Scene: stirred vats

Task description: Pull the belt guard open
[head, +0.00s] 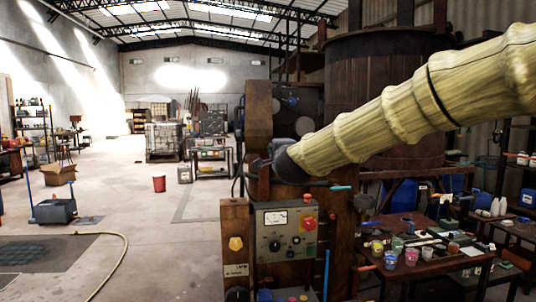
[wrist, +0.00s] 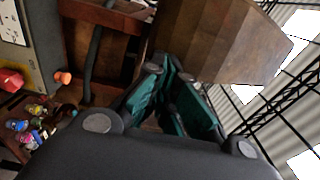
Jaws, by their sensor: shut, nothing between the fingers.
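The belt guard seems to be the rusty brown upright panel (head: 258,112) on the left side of the machine in the head view. A dark recess with round parts (head: 290,101) shows to its right. In the wrist view a large brown body (wrist: 215,38), probably the guard, is just beyond the fingers. My gripper (head: 258,172) is at the panel's lower end, partly hidden by my arm. In the wrist view my gripper (wrist: 172,90) is shut, with nothing between its teal-sided fingers. I cannot tell whether it touches the guard.
A control box (head: 286,232) with a red switch is below my gripper. A large wooden vat (head: 372,75) stands behind my arm. A table (head: 425,282) with paint pots is at right. The floor at left is mostly open, with a yellow hose (head: 123,255) and a red bucket (head: 159,183).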

